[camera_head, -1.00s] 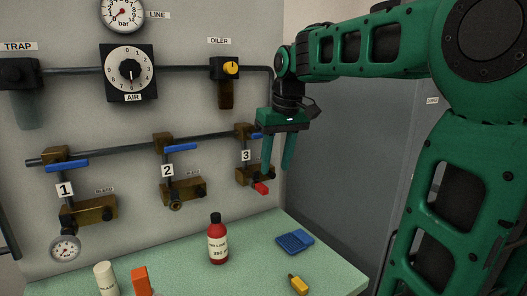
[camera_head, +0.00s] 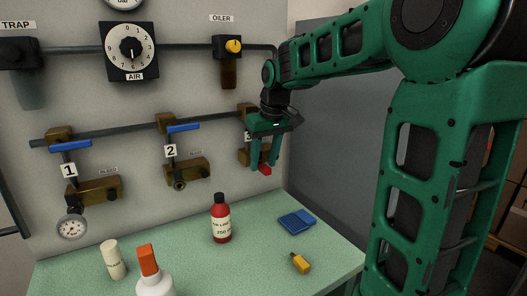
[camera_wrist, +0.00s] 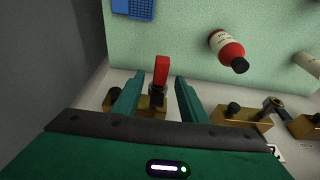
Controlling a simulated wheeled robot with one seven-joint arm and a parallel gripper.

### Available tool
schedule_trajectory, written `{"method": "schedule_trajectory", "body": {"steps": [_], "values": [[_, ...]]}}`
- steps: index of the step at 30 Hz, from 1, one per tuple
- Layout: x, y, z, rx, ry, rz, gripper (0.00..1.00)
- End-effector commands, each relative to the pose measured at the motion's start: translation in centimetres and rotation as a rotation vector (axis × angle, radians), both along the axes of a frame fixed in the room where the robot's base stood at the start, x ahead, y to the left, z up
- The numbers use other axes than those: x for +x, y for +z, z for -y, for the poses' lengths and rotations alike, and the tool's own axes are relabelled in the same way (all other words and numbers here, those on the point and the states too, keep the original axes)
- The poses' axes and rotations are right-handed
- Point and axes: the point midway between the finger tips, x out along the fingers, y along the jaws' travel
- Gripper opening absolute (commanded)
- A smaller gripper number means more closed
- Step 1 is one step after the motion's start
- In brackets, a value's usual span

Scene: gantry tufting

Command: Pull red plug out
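The red plug (camera_head: 265,170) sits in the brass block of outlet 3 on the wall panel, at the right end of the lower pipe. My gripper (camera_head: 263,165) is at this outlet, pointing down, with its fingers on either side of the plug. In the wrist view, the red plug (camera_wrist: 162,70) stands between the two fingertips of my gripper (camera_wrist: 158,80), with a visible gap on both sides. The gripper is open. My gripper hides part of outlet 3, its number label and its valve handle.
A green bench (camera_head: 190,265) lies below the panel. On it stand a red bottle (camera_head: 221,218), a white bottle with an orange top (camera_head: 150,270), a cream bottle (camera_head: 113,260), a blue pad (camera_head: 297,222) and a yellow item (camera_head: 300,263). Outlet 2 (camera_head: 185,172) is to the left.

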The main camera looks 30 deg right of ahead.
Motion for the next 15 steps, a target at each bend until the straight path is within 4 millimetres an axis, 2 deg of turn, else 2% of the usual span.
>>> {"method": "schedule_trajectory", "body": {"steps": [12, 15], "values": [[0.18, -0.63, 0.01, -0.001, 0.000, 0.001, 0.39], [0.18, -0.63, 0.01, -0.001, 0.000, 0.001, 0.15]]}}
